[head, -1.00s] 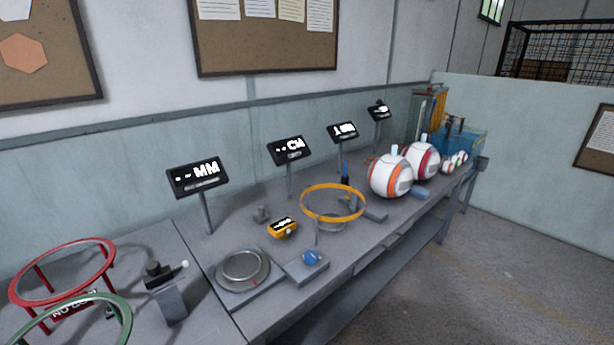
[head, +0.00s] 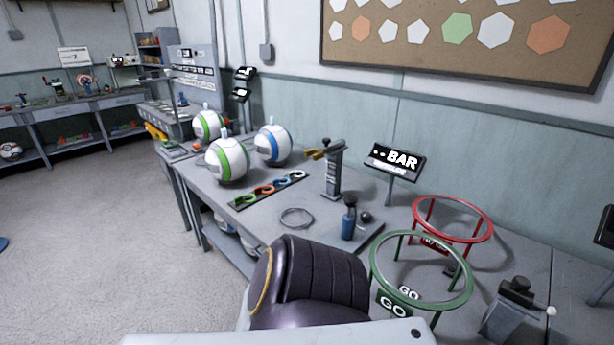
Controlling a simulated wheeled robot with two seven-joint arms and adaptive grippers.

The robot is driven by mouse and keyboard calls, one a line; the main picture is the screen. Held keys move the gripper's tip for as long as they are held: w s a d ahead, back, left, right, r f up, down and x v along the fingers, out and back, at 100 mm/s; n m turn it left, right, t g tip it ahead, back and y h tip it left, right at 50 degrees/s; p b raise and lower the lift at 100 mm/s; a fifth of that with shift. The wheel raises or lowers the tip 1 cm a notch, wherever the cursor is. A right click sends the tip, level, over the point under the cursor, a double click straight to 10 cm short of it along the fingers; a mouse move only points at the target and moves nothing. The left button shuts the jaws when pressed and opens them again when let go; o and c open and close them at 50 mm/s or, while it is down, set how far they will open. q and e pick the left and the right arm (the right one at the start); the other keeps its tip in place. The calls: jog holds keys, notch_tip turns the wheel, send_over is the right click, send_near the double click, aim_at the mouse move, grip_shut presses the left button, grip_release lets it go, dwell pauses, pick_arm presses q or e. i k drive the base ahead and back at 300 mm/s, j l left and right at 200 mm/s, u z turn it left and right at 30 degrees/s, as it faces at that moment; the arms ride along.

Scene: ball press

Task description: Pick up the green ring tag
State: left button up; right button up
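The green ring tag (head: 240,202) lies at the near left end of a dark strip (head: 254,201) on the bench. An orange tag (head: 263,190), a blue tag (head: 281,182) and a dark-looking tag (head: 296,175) follow along the strip towards the back right. The green tag shows uncovered. Neither of my grippers shows. A dark, bulky part at the bottom middle seems to be my own body or arm, and it covers part of the bench's front.
Green-striped balls (head: 228,160) and a blue-striped ball (head: 272,146) stand behind the strip. A clamp post (head: 333,172), a wire loop (head: 297,218) and a blue pump (head: 348,220) are to its right. Green (head: 461,301) and red (head: 484,234) hoops stand further right.

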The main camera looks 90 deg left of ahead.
aim_at(239, 200)
jog(key=u, duration=3.35)
